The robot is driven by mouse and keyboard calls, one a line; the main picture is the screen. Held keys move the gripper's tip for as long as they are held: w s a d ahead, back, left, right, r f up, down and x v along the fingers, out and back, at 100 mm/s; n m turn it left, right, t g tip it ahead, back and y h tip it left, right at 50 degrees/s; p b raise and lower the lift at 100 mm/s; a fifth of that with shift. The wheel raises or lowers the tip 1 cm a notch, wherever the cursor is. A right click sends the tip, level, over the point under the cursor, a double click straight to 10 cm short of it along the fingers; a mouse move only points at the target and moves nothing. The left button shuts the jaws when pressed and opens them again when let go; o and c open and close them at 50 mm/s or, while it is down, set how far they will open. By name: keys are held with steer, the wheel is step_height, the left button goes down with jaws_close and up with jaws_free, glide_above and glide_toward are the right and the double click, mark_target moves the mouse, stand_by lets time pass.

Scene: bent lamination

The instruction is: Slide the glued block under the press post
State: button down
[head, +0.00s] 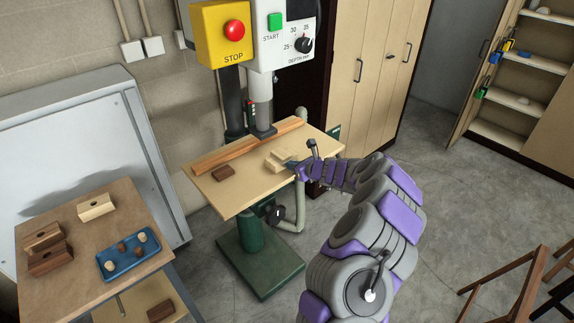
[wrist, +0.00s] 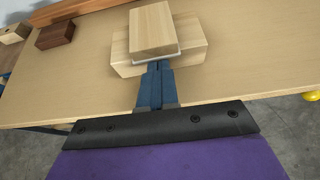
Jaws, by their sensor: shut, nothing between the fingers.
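The glued block (head: 277,161) is pale wood, a smaller piece on top of a wider one. It lies on the press table (head: 238,196), and in the wrist view (wrist: 153,28) a whitish line shows between the pieces. The press post (head: 262,112) is a grey column with a dark foot, standing behind and left of the block by the wooden fence; it is not in the wrist view. My gripper (head: 292,165) is shut and empty, its tips (wrist: 159,66) at the near side of the block. I cannot tell whether they touch it.
A reddish wooden fence (head: 225,156) runs along the back of the table. A small dark block (head: 223,173) lies to the left. A side bench (head: 72,240) holds several blocks and a blue tray (head: 128,254). The table's front left is clear.

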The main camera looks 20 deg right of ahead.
mark_target(275, 152)
steer(key=shift+w+a+p, duration=0.2)
steer(key=shift+w+a, duration=0.1)
steer(key=shift+w, duration=0.55)
steer(key=shift+w+a+p, duration=0.25)
steer(key=shift+w+a, duration=0.1)
steer(key=shift+w, duration=0.55)
steer(key=shift+w+a+p, duration=0.2)
steer(key=shift+w+a, duration=0.1)
steer(key=shift+w, duration=0.55)
steer(key=shift+w+a+r, duration=0.1)
steer(key=shift+w+a, duration=0.1)
steer(key=shift+w, duration=0.45)
steer(key=shift+w+a+p, duration=0.3)
steer(key=shift+w+p, duration=0.1)
steer(key=shift+w, duration=0.3)
steer(key=shift+w+a, duration=0.15)
steer(key=shift+w, duration=0.4)
steer(key=shift+w+a+p, duration=0.25)
steer(key=shift+w+p, duration=0.1)
steer(key=shift+w, duration=0.15)
